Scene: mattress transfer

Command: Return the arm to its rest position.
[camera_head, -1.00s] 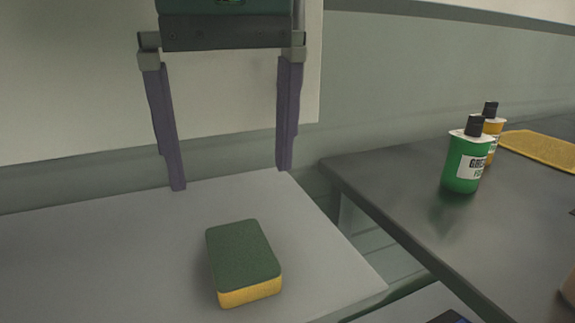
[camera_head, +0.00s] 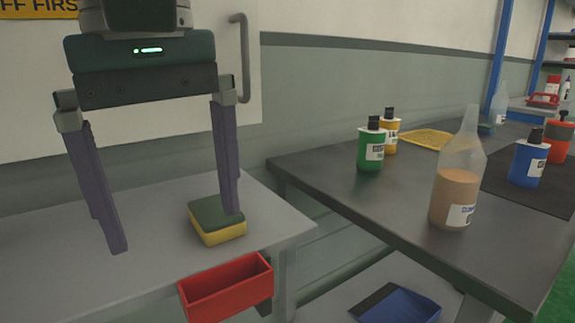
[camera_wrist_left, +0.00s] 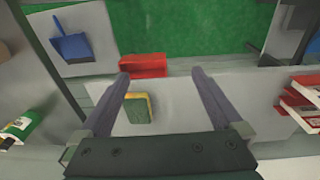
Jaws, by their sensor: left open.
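My left gripper (camera_head: 174,230) hangs in front of the head camera with its two purple-grey fingers spread wide and nothing between them. It also shows in the left wrist view (camera_wrist_left: 160,85), open. A sponge (camera_head: 216,222), green on top and yellow below, lies on the light grey table (camera_head: 150,262). In the head view, the right finger overlaps the sponge. In the left wrist view the sponge (camera_wrist_left: 139,108) appears between the fingers, farther off on the table. My right gripper is in neither view.
A red open bin (camera_head: 228,290) is at the table's front edge. A dark table (camera_head: 340,195) to the right holds a green bottle (camera_head: 371,150), a yellow bottle, a clear bottle of tan liquid (camera_head: 455,195) and a blue bottle (camera_head: 528,162). A blue dustpan (camera_head: 400,304) lies lower down.

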